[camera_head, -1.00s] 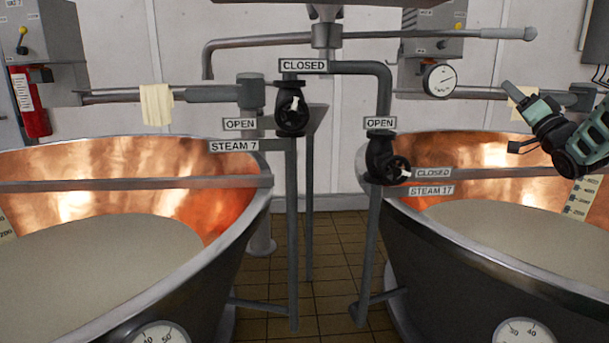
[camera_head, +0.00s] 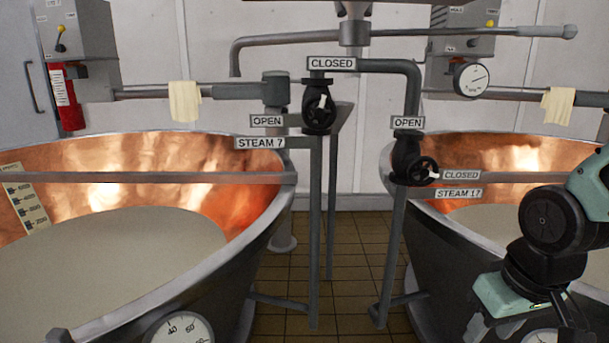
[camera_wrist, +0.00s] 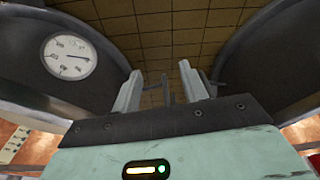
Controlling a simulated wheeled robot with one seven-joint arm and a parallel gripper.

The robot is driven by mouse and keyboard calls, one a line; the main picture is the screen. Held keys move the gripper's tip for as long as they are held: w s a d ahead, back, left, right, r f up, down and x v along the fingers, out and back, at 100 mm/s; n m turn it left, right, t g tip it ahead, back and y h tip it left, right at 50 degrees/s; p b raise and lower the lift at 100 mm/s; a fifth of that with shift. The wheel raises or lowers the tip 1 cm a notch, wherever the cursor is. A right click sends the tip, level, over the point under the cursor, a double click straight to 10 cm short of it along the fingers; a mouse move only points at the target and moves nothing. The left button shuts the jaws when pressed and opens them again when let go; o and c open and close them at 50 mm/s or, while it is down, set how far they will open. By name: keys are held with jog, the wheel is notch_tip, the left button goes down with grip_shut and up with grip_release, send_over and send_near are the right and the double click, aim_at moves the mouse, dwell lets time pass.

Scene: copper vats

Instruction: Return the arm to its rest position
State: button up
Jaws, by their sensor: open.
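My gripper shows at the lower right of the head view (camera_head: 535,328), with the arm bent and the hand pointing down in front of the right vat (camera_head: 415,245). In the wrist view my gripper's two pale fingers (camera_wrist: 162,90) stand apart with nothing between them. Tiled floor shows beyond the fingers. The arm is clear of both valves. The steam 7 valve (camera_head: 319,112) has a black body and white-marked handle.
The left copper vat (camera_head: 240,235) and the right vat flank a narrow tiled floor gap (camera_head: 340,245) with grey pipes. A dial gauge (camera_wrist: 70,57) shows close to my gripper in the wrist view. A horizontal pipe (camera_head: 390,35) crosses above the valves.

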jog(key=s+a+r+n+g, duration=0.2)
jog(key=s+a+n, duration=0.4)
jog(key=s+a, duration=0.65)
notch_tip(320, 180, up, 20)
jog(key=w+p, duration=0.1)
jog(key=p, duration=1.9)
jog(key=shift+a+p, duration=0.15)
jog(key=shift+p, duration=0.15)
